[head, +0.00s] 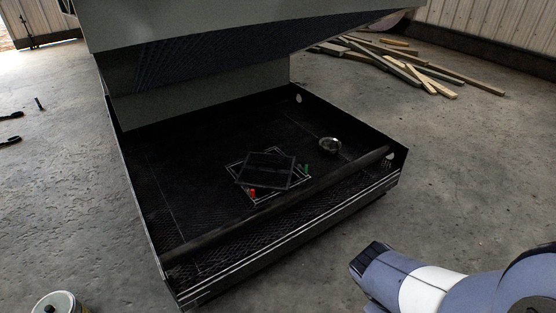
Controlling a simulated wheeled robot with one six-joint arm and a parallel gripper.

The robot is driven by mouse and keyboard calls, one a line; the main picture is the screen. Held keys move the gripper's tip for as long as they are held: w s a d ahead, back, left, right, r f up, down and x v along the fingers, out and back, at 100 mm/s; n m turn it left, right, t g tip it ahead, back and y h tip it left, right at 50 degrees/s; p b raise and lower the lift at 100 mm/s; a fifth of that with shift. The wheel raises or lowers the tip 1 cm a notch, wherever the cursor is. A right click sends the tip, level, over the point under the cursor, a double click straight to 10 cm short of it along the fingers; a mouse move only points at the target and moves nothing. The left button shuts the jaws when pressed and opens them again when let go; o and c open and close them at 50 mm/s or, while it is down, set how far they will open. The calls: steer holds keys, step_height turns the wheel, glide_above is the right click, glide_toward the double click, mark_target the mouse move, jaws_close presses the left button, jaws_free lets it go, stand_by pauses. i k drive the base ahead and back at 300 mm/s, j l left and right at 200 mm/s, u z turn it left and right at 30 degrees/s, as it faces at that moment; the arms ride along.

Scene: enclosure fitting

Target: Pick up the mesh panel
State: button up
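The mesh panel (266,170) is a dark, flat, roughly square piece. In the head view it lies on the black enclosure floor, turned against a white square outline (248,197) around it. A small red piece (252,193) and a small green piece (306,169) sit by its edges. My arm comes in at the lower right, outside the enclosure and well apart from the panel. My gripper (371,258) seems to be the dark end of it. I cannot make out separate fingers or whether they are open.
The black enclosure (130,208) has low walls and a front bar (290,200). A large grey raised cover (190,60) hangs over its back part. A round metallic thing (330,146) is on its floor. A can (60,303) stands at the lower left. Wood planks (410,65) lie behind.

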mark_target(276, 170)
steer(key=i+l, duration=0.1)
steer(key=i, duration=0.65)
steer(key=i+l, duration=0.15)
steer(key=i, duration=0.55)
steer(key=z, duration=0.05)
